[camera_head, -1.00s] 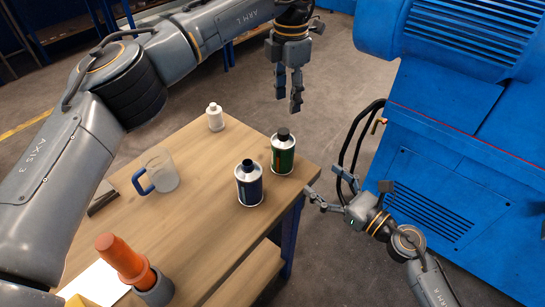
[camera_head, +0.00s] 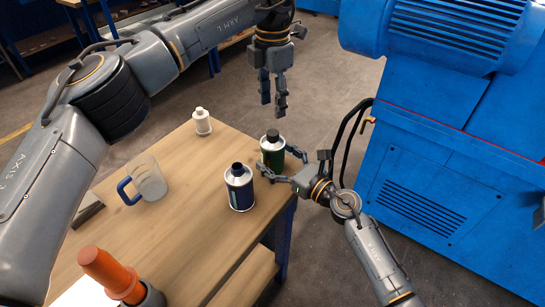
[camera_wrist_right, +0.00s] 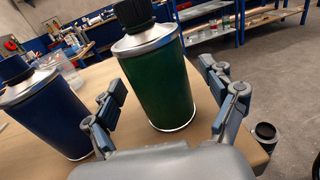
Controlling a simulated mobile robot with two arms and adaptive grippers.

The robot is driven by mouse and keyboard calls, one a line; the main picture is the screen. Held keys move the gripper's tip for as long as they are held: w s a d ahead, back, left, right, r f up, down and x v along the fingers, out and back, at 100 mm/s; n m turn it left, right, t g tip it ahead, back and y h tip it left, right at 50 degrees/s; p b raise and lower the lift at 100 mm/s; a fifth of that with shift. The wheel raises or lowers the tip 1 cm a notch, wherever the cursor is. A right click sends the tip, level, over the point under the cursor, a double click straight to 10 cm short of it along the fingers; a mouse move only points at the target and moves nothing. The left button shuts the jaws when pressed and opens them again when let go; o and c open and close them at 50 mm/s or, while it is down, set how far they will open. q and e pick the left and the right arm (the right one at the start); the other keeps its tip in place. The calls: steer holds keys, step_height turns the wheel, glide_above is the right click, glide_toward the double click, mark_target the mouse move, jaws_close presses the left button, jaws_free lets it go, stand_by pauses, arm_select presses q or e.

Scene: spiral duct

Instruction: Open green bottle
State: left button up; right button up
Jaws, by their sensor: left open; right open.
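The green bottle (camera_head: 272,152) has a silver shoulder and a black cap (camera_head: 272,135) and stands upright near the table's right corner. In the right wrist view the green bottle (camera_wrist_right: 158,85) stands between the two open fingers. My right gripper (camera_head: 281,166) is open around the bottle's lower body, with a gap beside the finger on the right; contact on the other side is unclear. It also shows in the right wrist view (camera_wrist_right: 165,115). My left gripper (camera_head: 272,92) is open and empty, fingers pointing down, above and behind the bottle.
A blue bottle (camera_head: 239,190) stands close to the green one and my right gripper. A white bottle (camera_head: 202,122), a clear mug with blue handle (camera_head: 148,180) and an orange object (camera_head: 108,271) are on the table (camera_head: 190,230). A blue machine (camera_head: 440,150) stands right.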

mark_target(272, 132)
steer(key=shift+w+a, duration=0.45)
jaws_close()
arm_select(q)
steer(key=m, duration=1.8)
steer(key=shift+f, duration=4)
